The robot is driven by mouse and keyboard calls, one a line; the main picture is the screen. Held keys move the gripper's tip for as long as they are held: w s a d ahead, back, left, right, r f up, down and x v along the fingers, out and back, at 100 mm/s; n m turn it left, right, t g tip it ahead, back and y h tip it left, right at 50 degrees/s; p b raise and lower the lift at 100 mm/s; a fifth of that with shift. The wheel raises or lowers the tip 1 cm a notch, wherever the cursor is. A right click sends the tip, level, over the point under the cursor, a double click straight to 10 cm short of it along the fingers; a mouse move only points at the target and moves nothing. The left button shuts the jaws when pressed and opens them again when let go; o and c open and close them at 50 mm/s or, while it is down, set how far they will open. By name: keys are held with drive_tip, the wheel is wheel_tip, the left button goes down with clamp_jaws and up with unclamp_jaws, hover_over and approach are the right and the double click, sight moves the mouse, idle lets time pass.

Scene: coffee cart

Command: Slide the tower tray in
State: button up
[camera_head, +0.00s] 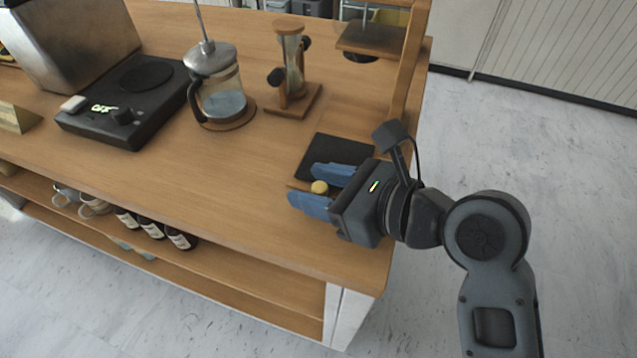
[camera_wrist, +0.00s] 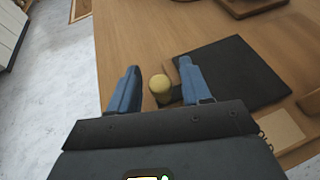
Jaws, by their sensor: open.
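The tower tray (camera_head: 333,150) is a flat dark slab at the foot of the wooden tower (camera_head: 413,55), near the right end of the cart top. A round yellow knob (camera_head: 319,187) sits at its near side. In the wrist view the tray (camera_wrist: 245,75) lies right of the knob (camera_wrist: 160,84), with a short dark stem between them. My gripper (camera_head: 304,184) is open, low over the cart top, with one blue finger on either side of the knob. In the wrist view (camera_wrist: 159,70) gaps show between knob and fingers. My gripper hides part of the tray's near edge.
A coffee press (camera_head: 222,100) and a wooden hourglass stand (camera_head: 291,90) are behind and left of the tray. A black scale (camera_head: 125,105) is farther left. The cart top left of my gripper is clear.

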drive_tip(key=shift+c, duration=0.5)
clamp_jaws()
